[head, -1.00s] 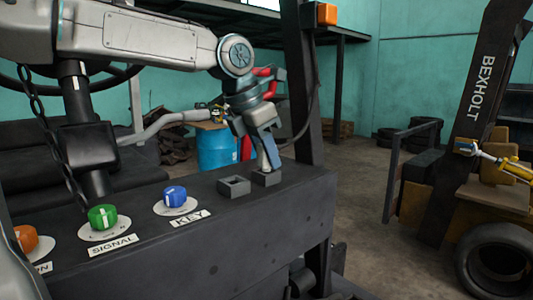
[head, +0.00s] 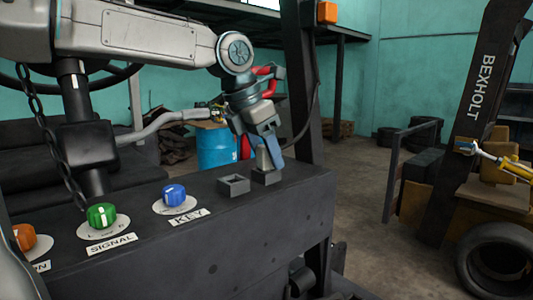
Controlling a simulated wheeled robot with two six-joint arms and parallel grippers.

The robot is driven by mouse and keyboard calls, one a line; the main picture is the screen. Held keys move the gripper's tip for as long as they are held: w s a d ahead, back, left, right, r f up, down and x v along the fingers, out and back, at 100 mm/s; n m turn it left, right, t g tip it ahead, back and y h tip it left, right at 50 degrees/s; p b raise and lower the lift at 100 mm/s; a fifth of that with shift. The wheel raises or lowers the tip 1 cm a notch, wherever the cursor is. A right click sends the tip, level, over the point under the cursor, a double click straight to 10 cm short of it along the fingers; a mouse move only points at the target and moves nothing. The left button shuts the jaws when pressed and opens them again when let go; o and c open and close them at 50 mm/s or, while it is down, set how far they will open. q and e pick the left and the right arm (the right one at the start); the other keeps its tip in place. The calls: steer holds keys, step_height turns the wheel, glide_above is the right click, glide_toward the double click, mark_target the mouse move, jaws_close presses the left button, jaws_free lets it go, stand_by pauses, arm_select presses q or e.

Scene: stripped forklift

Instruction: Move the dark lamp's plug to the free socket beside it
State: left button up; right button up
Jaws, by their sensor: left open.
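My left gripper (head: 264,155) points down over the right-hand socket (head: 267,177) on the dark console. Its blue fingers are open around a grey plug (head: 262,158), which stands in that socket. Whether the fingers touch the plug cannot be told. The other socket (head: 233,184), a square grey frame, sits just left of it and is empty. A dark cable (head: 314,95) hangs along the post, and its lower end runs behind the gripper. An orange lamp (head: 327,13) sits high on the post.
The console (head: 250,235) carries a blue KEY knob (head: 174,195), a green SIGNAL knob (head: 101,215) and an orange knob (head: 25,237) to the left. The dark post (head: 303,90) rises close behind the sockets. A blue barrel (head: 217,148) stands farther back.

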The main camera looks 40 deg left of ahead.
arm_select(q)
steer(key=p+v, duration=0.2)
steer(key=v, duration=0.8)
steer(key=shift+s+r, duration=0.15)
steer(key=shift+r, duration=0.05)
arm_select(e)
steer(key=shift+s+a+r, duration=0.15)
steer(key=shift+r, duration=0.3)
steer(key=shift+s+a+r, duration=0.1)
steer(key=shift+r, duration=0.3)
steer(key=shift+w, duration=0.1)
